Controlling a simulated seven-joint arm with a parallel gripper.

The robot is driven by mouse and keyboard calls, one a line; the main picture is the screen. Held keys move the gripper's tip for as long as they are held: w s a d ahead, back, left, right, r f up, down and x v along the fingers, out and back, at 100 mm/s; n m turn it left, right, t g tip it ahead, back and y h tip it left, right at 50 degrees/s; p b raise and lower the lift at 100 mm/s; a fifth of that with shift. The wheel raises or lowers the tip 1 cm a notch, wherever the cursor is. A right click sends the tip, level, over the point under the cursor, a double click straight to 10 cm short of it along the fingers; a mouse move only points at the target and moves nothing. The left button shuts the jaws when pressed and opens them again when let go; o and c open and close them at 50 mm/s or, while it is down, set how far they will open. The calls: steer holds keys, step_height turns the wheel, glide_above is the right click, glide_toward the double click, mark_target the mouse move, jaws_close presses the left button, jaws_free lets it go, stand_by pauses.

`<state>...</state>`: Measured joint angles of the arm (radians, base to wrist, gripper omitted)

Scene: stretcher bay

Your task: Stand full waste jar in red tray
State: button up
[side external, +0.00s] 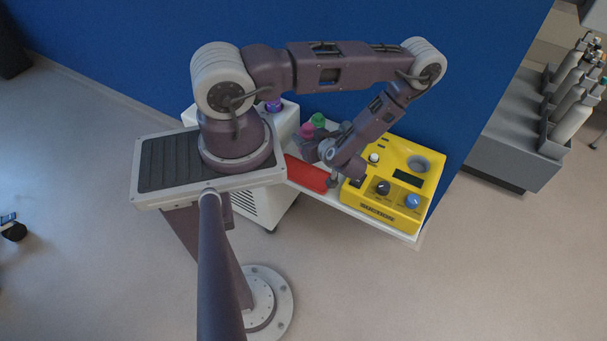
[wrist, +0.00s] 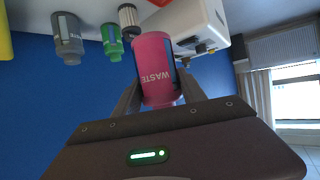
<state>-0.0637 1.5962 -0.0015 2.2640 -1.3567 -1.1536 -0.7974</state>
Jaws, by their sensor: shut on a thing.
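The pink waste jar (wrist: 155,62), labelled WASTE, is between the two fingers of my gripper (wrist: 160,95) in the wrist view. My gripper is shut on it. That view is upside down, and the jar points roughly the same way as the standing jars. In the side external view the pink jar (side external: 307,130) shows at my gripper (side external: 309,142), beyond the red tray (side external: 308,175). The tray lies on the white top, left of the yellow device, and is partly covered by my arm. Whether the jar touches the surface cannot be told.
A green jar (wrist: 112,42), a grey jar (wrist: 68,38) and a ribbed metal-looking piece (wrist: 129,18) are close to the held jar. The yellow device (side external: 410,180) with knobs fills the right of the white top. A blue wall (side external: 140,50) stands behind.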

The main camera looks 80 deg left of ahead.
step_height(320, 180, down, 12)
steer(key=shift+f, duration=0.1)
steer(key=o, duration=1.5)
steer(key=shift+c, duration=0.2)
